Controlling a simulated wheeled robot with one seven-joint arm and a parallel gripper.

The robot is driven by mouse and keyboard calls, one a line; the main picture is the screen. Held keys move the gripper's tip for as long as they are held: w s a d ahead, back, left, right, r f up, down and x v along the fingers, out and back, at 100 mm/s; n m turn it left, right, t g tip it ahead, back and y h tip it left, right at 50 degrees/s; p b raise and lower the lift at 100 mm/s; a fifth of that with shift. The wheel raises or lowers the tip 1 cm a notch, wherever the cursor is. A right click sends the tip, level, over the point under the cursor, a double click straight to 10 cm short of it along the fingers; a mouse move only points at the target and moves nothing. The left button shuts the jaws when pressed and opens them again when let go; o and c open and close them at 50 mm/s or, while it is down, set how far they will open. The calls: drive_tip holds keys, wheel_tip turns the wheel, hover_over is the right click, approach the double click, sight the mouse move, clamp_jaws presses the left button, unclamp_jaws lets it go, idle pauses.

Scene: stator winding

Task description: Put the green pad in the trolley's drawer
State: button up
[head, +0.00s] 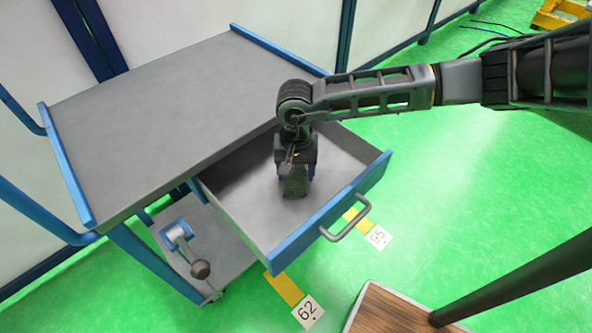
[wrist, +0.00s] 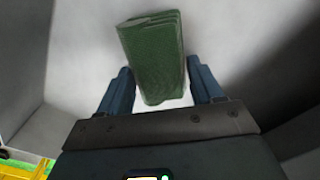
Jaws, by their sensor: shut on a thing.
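The green pad (wrist: 155,60) is a folded, dark green block between the two blue fingers of my gripper (wrist: 157,88) in the wrist view. My gripper is shut on it. In the head view my gripper (head: 295,183) points down inside the open drawer (head: 238,203), with the pad (head: 295,186) at its lower end. I cannot tell whether the pad touches the drawer floor. The drawer is grey with a blue front and a grey handle (head: 347,220), and is pulled out from the trolley (head: 170,105). No other object shows in the drawer.
The trolley's grey top is bare, with blue rims. A lower shelf (head: 235,255) holds a blue and grey part with a dark knob (head: 200,269). A wooden-topped surface (head: 390,313) stands at the lower right. Number cards 62 and 95 lie on the green floor.

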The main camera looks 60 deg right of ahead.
drive_tip(key=shift+f, duration=0.35)
drive_tip(key=shift+f, duration=0.1)
drive_tip(key=shift+f, duration=0.15)
drive_tip(key=o, duration=1)
